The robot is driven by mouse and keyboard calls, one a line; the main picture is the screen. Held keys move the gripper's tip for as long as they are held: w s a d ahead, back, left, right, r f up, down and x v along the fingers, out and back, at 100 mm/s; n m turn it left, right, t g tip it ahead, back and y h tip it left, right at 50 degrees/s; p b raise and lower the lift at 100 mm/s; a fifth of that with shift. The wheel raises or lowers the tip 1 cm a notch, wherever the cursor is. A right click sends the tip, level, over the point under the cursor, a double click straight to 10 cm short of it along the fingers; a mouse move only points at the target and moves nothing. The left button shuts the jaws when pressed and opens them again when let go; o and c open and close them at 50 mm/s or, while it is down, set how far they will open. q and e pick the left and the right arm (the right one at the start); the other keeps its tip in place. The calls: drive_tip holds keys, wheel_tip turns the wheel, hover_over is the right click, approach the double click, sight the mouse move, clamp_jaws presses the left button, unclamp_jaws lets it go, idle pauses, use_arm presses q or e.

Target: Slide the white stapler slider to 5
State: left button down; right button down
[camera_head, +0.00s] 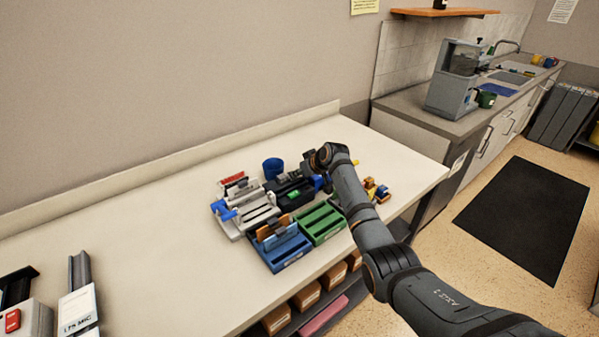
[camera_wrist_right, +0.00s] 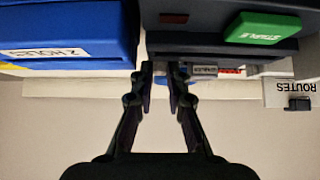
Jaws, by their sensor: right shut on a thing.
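A dark stapler (camera_head: 291,194) with a green pad sits on the table among other desk machines. In the right wrist view its green pad, marked STAPLE (camera_wrist_right: 262,28), shows upside down at upper right. My right gripper (camera_wrist_right: 161,72) reaches down beside the stapler, its fingertips close together at the stapler's edge. They are shut on a small part, taken to be the slider; the fingers and the stapler body hide most of it. The slider's scale and its setting cannot be read. In the head view my right wrist hides the gripper's tips. My left gripper is not in view.
A blue part marked 2 HOLES (camera_wrist_right: 60,40) is close beside the fingers. The table's left middle (camera_head: 140,245) is clear.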

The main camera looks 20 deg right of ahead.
drive_tip(key=c, duration=1.6)
unclamp_jaws()
drive_tip(key=shift+f, duration=0.15)
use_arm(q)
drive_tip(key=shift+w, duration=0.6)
use_arm(e)
drive_tip(key=shift+r, duration=0.2)
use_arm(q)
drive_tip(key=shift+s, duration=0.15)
use_arm(e)
drive_tip(key=v, duration=1.1)
drive_tip(key=shift+s+r, duration=0.2)
drive_tip(key=shift+s, duration=0.15)
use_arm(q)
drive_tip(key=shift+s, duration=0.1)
